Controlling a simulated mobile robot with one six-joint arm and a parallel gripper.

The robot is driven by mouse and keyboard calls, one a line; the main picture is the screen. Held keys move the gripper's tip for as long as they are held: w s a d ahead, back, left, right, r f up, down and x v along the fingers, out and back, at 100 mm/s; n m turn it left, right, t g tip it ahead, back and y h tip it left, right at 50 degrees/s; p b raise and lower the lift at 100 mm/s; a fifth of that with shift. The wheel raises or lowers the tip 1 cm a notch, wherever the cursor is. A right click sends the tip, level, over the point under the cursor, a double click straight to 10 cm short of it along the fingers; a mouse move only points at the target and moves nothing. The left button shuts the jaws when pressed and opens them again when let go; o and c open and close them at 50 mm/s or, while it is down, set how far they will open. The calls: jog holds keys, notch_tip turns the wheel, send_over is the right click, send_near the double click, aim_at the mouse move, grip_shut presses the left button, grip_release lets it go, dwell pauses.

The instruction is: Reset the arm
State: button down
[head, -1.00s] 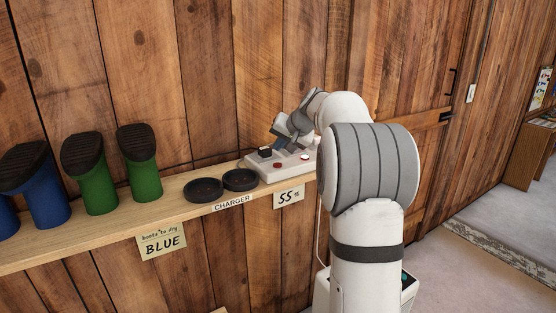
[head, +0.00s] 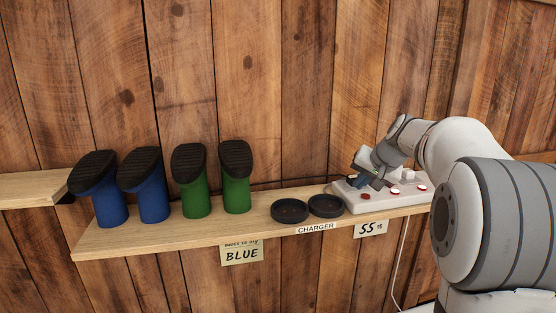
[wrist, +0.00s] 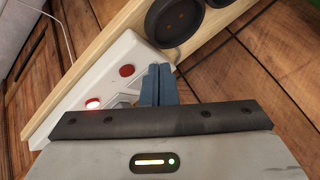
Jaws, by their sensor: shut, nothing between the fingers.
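My gripper (head: 366,180) is over the left part of a white box (head: 384,208) with red and white buttons, at the right end of the shelf. In the wrist view my gripper's blue-grey fingers (wrist: 158,72) are together with nothing between them. They are beside a red button (wrist: 127,71) on the box, and another button (wrist: 93,103) glows red. I cannot tell whether the fingertips touch the box. My arm comes in from the right and hides part of the wall.
A wooden shelf (head: 160,236) carries two blue boots (head: 150,198) and two green boots (head: 236,195), soles up. Two round black charger pads (head: 290,211) lie left of the box. A paper "BLUE" sign (head: 242,254) and a "55" card (head: 370,229) hang below. A plank wall stands behind.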

jog(key=s+a+f+n+g+h, duration=0.1)
jog(key=s+a+f, duration=0.2)
jog(key=s, duration=0.8)
jog(key=s+a+f+n+g, duration=0.2)
jog(key=s+f, duration=0.4)
jog(key=s, duration=0.6)
jog(key=s+a+f+n+g+h, duration=0.1)
jog(key=s+a+f, duration=0.3)
jog(key=s, duration=0.7)
jog(key=shift+s+a+f+n+h, duration=0.2)
jog(key=shift+s+f+n+h, duration=0.05)
jog(key=shift+f+n+h, duration=0.05)
